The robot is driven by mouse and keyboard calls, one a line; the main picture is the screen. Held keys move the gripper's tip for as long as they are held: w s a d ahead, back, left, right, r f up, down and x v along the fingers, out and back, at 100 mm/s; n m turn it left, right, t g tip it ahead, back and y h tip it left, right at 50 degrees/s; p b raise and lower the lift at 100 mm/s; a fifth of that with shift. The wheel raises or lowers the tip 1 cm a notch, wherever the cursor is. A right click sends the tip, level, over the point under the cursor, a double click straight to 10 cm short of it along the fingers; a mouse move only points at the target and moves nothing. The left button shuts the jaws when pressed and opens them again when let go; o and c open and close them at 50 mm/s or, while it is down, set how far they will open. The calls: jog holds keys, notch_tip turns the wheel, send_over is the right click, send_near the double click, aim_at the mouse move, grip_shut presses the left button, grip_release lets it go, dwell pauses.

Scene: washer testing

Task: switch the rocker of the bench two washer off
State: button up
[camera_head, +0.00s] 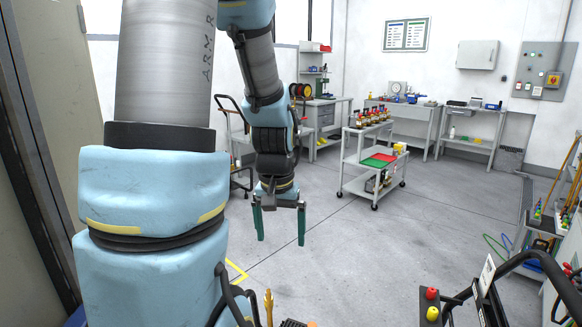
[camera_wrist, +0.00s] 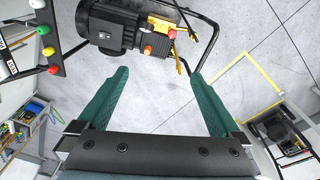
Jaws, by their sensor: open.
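My gripper (camera_head: 281,240) hangs open and empty over the floor near the middle of the head view. Its two green fingers are spread apart, and they also frame bare floor in the wrist view (camera_wrist: 159,72). In the wrist view a pressure washer (camera_wrist: 112,27) with a black motor and orange-red fittings lies beyond the fingertips, apart from them. A nozzle panel (camera_wrist: 46,38) with coloured knobs is at its left. In the head view, a similar nozzle panel (camera_head: 432,304) shows at the lower right. I cannot make out a rocker or a bench number in either view.
A grey cart (camera_head: 345,160) with red and green trays stands beyond my gripper. Workbenches (camera_head: 410,118) line the back wall. A black tubular handle (camera_head: 515,258) curves across the lower right. Yellow floor tape (camera_wrist: 246,56) marks a square.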

jog(key=s+a+r+n, duration=0.1)
jog(key=s+a, duration=0.3)
jog(key=shift+a+r, duration=0.15)
jog(key=shift+a, duration=0.1)
